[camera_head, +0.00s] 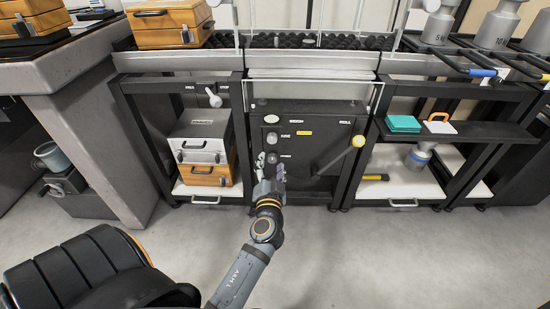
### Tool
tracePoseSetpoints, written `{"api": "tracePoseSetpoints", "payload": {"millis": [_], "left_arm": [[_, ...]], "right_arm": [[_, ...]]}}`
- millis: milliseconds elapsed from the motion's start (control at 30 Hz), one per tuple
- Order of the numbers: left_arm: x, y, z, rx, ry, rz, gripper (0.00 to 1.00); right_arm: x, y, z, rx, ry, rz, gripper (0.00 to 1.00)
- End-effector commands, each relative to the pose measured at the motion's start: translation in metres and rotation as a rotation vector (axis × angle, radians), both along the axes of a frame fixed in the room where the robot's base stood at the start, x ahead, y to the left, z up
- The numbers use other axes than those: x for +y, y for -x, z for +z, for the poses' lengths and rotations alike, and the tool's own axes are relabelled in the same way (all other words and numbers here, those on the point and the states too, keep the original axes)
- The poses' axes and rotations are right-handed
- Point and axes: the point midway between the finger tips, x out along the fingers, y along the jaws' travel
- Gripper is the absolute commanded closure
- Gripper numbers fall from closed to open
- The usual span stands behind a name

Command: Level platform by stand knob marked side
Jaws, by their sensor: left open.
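A black stand panel (312,122) fills the lower front of the middle table. Pale round knobs run down its left part: an upper one (271,118), a middle one (271,138) and a lower one (272,158). A long lever with a yellow end (358,141) slants across the panel's right side. My left gripper (270,166) is open in front of the panel, by the lower knob; I cannot tell whether it touches it. The platform above the panel has a metal front (310,62). My right gripper is out of view.
White and wooden cases (203,152) stand in the left bay. A white shelf (400,182) with a metal weight is at right. A teal box (403,124) sits on a black shelf. A black rounded object (75,275) is at lower left. The floor ahead is clear.

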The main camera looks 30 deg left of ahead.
Motion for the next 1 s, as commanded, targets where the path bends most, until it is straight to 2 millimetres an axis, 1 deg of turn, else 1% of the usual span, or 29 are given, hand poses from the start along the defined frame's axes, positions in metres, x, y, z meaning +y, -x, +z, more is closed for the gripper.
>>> {"api": "tracePoseSetpoints", "payload": {"millis": [167, 267, 500, 600, 700, 833, 1000], "left_arm": [[0.002, -0.004, 0.003, -0.003, -0.002, 0.0, 0.44], [0.01, -0.017, 0.003, -0.004, -0.004, -0.002, 0.44], [0.037, -0.061, 0.001, -0.003, -0.004, -0.001, 0.44], [0.046, -0.075, 0.001, -0.002, -0.001, 0.0, 0.44], [0.052, -0.084, 0.001, -0.001, -0.002, 0.0, 0.44], [0.055, -0.089, 0.001, 0.001, 0.0, 0.001, 0.44], [0.055, -0.089, 0.001, 0.001, 0.0, 0.001, 0.44]], "right_arm": [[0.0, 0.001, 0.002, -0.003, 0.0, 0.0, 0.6], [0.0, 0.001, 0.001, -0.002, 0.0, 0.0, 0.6], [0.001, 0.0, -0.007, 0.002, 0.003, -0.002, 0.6], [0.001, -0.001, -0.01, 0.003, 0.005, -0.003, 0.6], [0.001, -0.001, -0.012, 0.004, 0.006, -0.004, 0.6], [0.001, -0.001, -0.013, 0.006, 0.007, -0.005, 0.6], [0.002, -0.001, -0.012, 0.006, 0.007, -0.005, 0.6]]}}
